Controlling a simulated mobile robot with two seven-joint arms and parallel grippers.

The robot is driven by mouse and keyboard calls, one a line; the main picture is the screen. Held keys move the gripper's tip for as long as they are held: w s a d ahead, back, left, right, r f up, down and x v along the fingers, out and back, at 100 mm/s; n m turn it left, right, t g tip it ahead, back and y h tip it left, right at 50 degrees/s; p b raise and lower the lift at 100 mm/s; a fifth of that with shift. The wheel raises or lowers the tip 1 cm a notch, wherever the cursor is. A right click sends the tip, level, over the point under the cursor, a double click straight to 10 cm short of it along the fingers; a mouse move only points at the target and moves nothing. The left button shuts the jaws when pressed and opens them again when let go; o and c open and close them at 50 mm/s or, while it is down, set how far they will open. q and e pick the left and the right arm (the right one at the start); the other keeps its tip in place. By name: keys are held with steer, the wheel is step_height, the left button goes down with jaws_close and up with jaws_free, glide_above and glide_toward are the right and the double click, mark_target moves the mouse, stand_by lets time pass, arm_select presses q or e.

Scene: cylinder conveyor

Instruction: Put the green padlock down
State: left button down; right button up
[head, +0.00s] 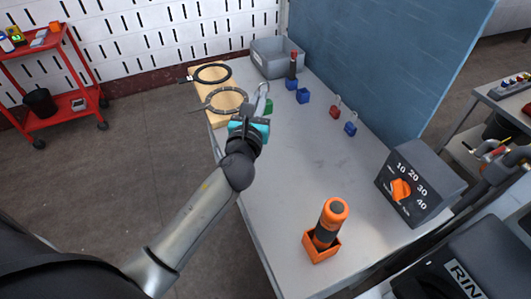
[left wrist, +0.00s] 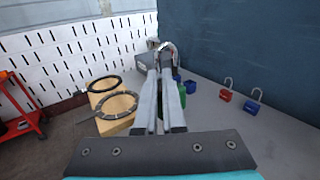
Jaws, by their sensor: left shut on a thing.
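The green padlock (head: 268,106) is at the far left part of the grey table, just beside my left gripper (head: 262,92). In the left wrist view its green body (left wrist: 182,98) shows partly behind the fingers, and a silver shackle curves above the fingertips. My left gripper (left wrist: 161,75) is shut on the padlock, seemingly at the shackle. The fingers hide part of the body, so I cannot tell whether it touches the table. My right gripper is not visible.
Wooden boards with dark rings (head: 226,100) lie left of the gripper. A grey bin (head: 275,57) stands behind. Blue (head: 303,96), red (head: 335,112) and another blue padlock (head: 351,128) stand to the right. A dial box (head: 420,182) and orange tool (head: 332,216) are nearer; mid-table is clear.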

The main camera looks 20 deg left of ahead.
arm_select(q)
steer(key=shift+f+b, duration=4.45)
steer(key=shift+f, duration=2.55)
step_height(320, 180, down, 3)
steer(key=shift+b, duration=1.25)
steer(key=shift+f, duration=0.15)
steer(key=shift+f, duration=0.1)
steer(key=c, duration=1.2)
jaws_free()
steer(key=shift+c, duration=0.2)
steer(key=shift+o, duration=1.1)
